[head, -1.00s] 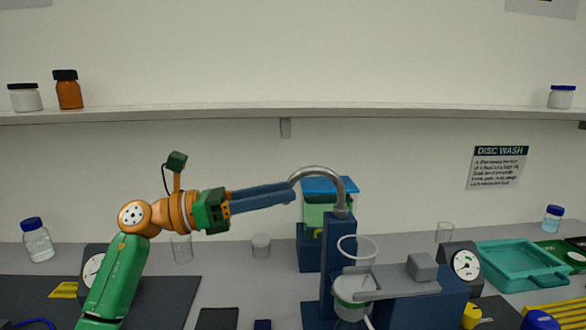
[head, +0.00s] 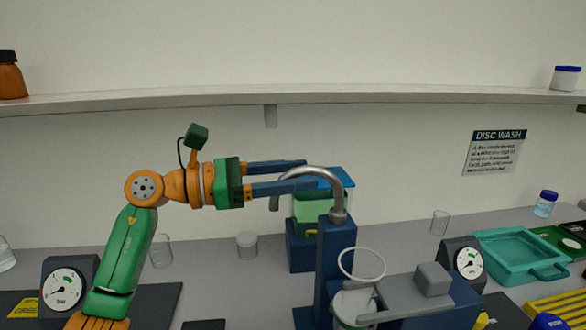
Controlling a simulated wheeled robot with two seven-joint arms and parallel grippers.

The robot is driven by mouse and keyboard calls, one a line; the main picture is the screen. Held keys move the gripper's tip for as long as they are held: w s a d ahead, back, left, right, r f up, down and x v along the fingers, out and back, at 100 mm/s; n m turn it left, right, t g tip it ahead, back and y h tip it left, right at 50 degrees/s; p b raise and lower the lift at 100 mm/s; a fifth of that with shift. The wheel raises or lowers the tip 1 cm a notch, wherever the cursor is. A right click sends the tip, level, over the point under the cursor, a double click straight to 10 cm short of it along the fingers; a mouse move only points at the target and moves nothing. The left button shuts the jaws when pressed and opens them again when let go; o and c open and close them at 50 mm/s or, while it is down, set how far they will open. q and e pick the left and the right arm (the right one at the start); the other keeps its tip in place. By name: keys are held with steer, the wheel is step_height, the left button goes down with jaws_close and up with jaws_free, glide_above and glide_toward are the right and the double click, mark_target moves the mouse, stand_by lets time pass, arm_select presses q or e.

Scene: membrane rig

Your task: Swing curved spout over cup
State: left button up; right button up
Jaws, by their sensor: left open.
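The curved metal spout (head: 324,172) arches from the top of a blue post (head: 337,250) toward the left. Its free end hangs down on the left side of the arch. My left gripper (head: 310,172) is open, its two blue fingers reaching right to the arch, one higher than the other. I cannot tell whether either finger touches the spout. A clear cup (head: 352,303) sits low in the rig, right of the post, below a pale ring (head: 361,264). The spout's free end is left of the post, away from this cup. My right gripper is not in view.
A grey arm with a block (head: 433,279) lies right of the cup. Gauges, glass beakers (head: 440,222) and a teal tray (head: 490,241) stand around. A shelf (head: 350,93) runs above.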

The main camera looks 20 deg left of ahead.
arm_select(q)
steer(key=shift+s+a, duration=0.1)
steer(key=shift+s, duration=0.1)
jaws_close()
steer(key=shift+r, duration=0.25)
stand_by(0.9)
